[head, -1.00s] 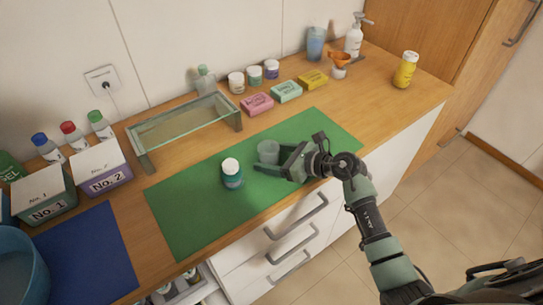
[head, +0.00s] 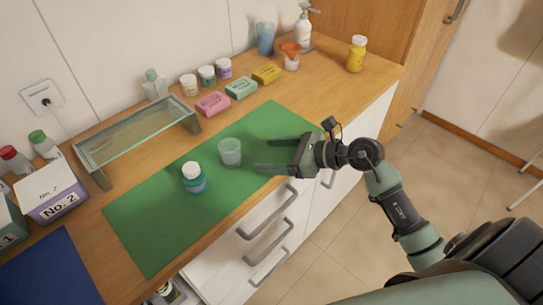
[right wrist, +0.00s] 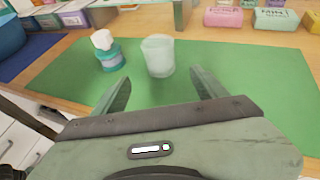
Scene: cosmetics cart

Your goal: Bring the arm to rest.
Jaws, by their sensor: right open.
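My right gripper (head: 262,154) is open and empty over the right part of the green mat (head: 150,232). Its fingers point left, toward a translucent cup (head: 230,152), with a gap between them and the cup. The cup stands upright on the mat. In the right wrist view the open fingers (right wrist: 160,88) show in front of the cup (right wrist: 158,56), with nothing between them. A teal jar with a white lid (head: 194,178) stands upright on the mat, left of the cup. My left gripper is not in view.
A glass shelf (head: 140,138) stands behind the mat. Pink, mint and yellow boxes (head: 240,88) and several small jars line the back. A box marked No. 2 (head: 52,192) and a blue mat (head: 48,270) are at the left. A yellow bottle (head: 356,54) stands at the far right.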

